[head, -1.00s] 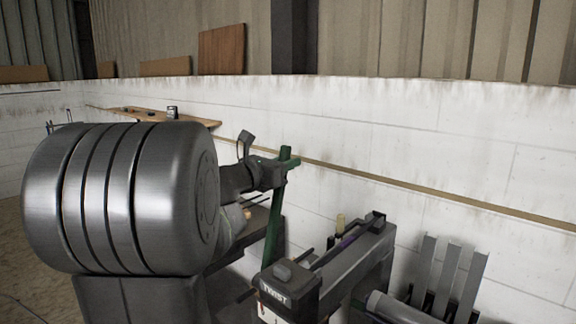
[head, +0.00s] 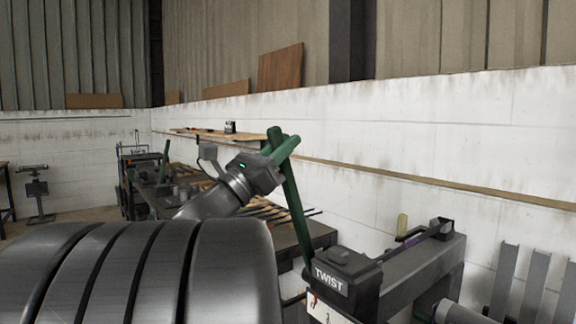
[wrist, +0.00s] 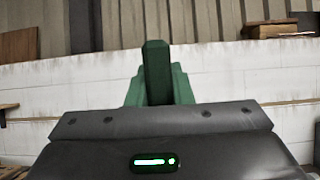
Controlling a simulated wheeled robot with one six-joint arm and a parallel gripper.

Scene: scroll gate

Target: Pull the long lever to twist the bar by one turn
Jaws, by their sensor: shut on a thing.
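The long green lever (head: 297,205) rises from beside the dark machine block marked TWIST (head: 342,270) and leans slightly left. My gripper (head: 277,150) is at the lever's upper end, shut on it. In the wrist view the lever's top (wrist: 157,72) stands up beyond the dark gripper body, with green pieces on both sides of it. The bar being twisted cannot be made out clearly.
A workbench (head: 310,232) with long rods and tools stands behind my arm. A wooden shelf (head: 225,137) runs along the white wall (head: 420,125). Grey upright plates (head: 530,285) stand at the right. Floor shows at the far left.

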